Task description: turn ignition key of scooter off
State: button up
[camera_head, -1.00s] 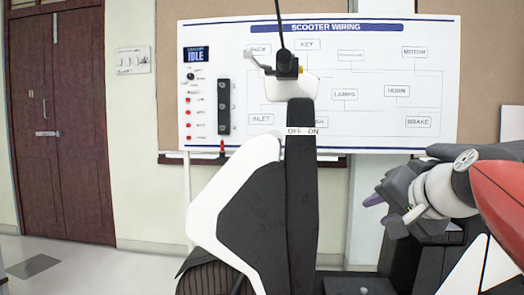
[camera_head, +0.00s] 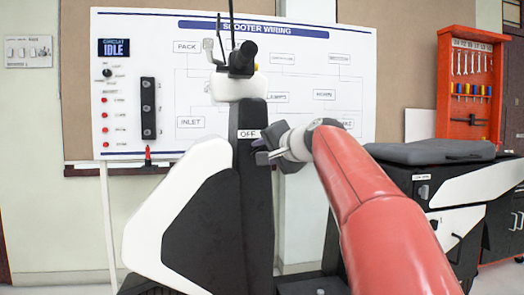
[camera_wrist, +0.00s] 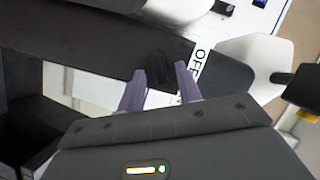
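The scooter's dark upright column (camera_head: 252,210) stands in the middle of the head view, with a white label marked OFF (camera_head: 249,134) near its top. The ON part is hidden behind my gripper. My gripper (camera_head: 264,148) is at the right side of the column, just below the label. In the wrist view my gripper's (camera_wrist: 160,72) two purple fingers are apart. A small dark shape (camera_wrist: 160,68), perhaps the ignition key or its lock, shows between the fingertips. I cannot tell whether the fingers touch it. The label also shows in the wrist view (camera_wrist: 196,66).
A scooter wiring board (camera_head: 340,90) stands behind, its display (camera_head: 113,47) reading IDLE. The handlebar part (camera_head: 243,58) rises above the column. The scooter's grey seat (camera_head: 440,152) is at right.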

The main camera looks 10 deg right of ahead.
jog(key=shift+w+a+f, duration=0.1)
jog(key=shift+w+a, duration=0.05)
jog(key=shift+w, duration=0.3)
jog(key=shift+c, duration=0.4)
grip_shut()
jog(key=shift+p, duration=0.3)
jog(key=shift+a+r+n+h+p, duration=0.1)
jog(key=shift+r+n+h+p, duration=0.15)
jog(key=shift+n+h+p, duration=0.55)
jog(key=n+g+p, duration=0.1)
jog(key=n, duration=0.1)
jog(key=shift+a+n+h+p, duration=0.1)
jog(key=shift+n+h+p, duration=0.25)
jog(key=shift+n+h, duration=0.05)
jog(key=n+h+p, duration=0.1)
jog(key=n+h, duration=0.2)
jog(key=shift+a+n+p, duration=0.15)
jog(key=shift+n+p, duration=0.15)
jog(key=shift+n, duration=0.1)
